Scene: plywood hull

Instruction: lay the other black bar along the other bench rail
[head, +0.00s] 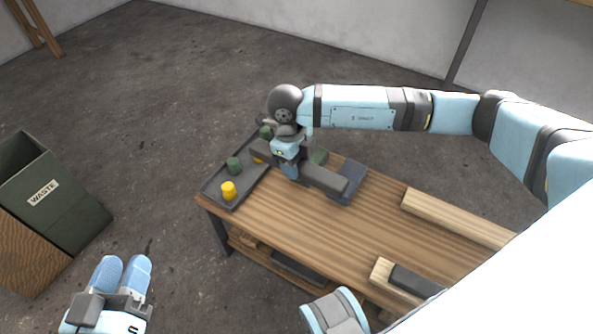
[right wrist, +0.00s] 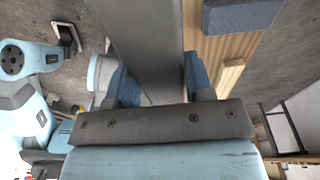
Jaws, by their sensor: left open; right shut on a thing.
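My right gripper (head: 289,170) reaches in from the right and is shut on a black bar (head: 322,179), held over the back-left part of the workbench (head: 300,217). In the right wrist view the bar (right wrist: 145,38) runs between the blue fingers (right wrist: 160,82). A pale wooden bench rail (head: 455,217) on the far side shows bare. A nearer rail (head: 380,272) has another black bar (head: 415,281) lying along it; my white body part hides their right ends. My left gripper (head: 121,274) is open and empty, off the bench at lower left.
A dark tray (head: 213,192) at the bench's left end holds yellow and green cylinders. A dark blue block (head: 350,181) lies near the held bar. A green waste bin (head: 60,205) stands on the floor at left. The bench middle is clear.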

